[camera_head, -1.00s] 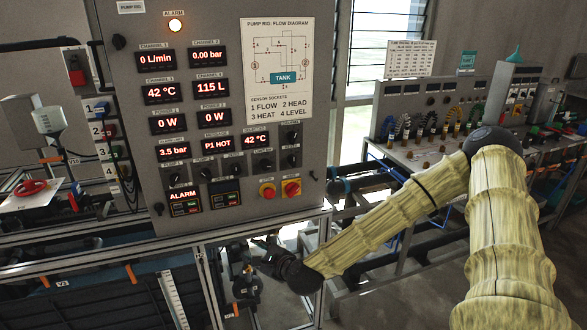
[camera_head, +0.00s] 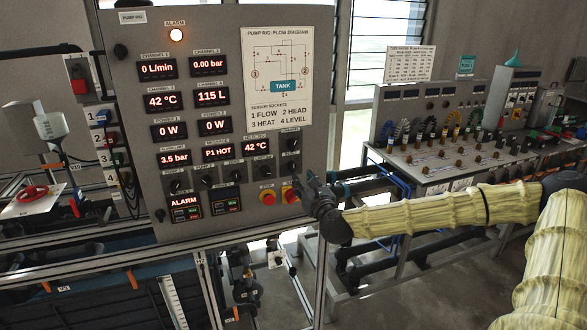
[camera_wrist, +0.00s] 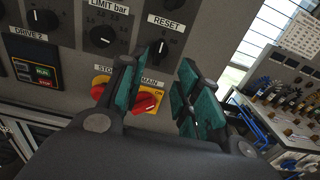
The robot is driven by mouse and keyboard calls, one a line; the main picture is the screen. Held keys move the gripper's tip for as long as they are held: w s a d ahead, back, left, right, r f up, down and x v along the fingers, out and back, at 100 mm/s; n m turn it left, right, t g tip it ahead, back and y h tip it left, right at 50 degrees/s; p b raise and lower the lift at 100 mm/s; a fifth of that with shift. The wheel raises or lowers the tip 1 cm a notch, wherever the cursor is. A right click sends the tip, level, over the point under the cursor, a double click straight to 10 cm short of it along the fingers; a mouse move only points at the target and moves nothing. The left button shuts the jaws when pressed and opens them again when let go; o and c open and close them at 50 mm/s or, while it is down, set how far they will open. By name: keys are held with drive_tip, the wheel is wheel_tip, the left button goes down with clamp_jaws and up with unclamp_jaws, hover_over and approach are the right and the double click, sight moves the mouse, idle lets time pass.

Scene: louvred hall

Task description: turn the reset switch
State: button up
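The reset switch is a black knob (camera_wrist: 159,48) with a white mark, under the RESET label in the wrist view. In the head view it is the lower right knob (camera_head: 291,166) on the grey pump rig panel (camera_head: 155,100). My gripper (camera_wrist: 156,70) is open, with its teal-padded fingers spread and nothing held between them. The fingers point up at the panel, just below the knob in the wrist view; contact is not visible. In the head view my gripper (camera_head: 303,185) is at the panel's lower right edge, partly covering the main switch.
A red stop button (camera_head: 268,197) and the red main switch (camera_wrist: 146,103) on yellow plates sit close below. The limit knob (camera_wrist: 102,36) is left of the reset knob. A bench (camera_head: 440,178) with cables and sockets stands at right. Pipes run beside the panel.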

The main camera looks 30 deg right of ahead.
sight(294, 170)
drive_tip(key=p+x, duration=0.1)
drive_tip(key=x, duration=0.7)
drive_tip(key=shift+a, duration=0.15)
drive_tip(key=shift+s+f, duration=0.1)
drive_tip(key=shift+b, duration=0.3)
drive_tip(key=shift+w+b, duration=0.3)
drive_tip(key=shift+w, duration=0.1)
clamp_jaws()
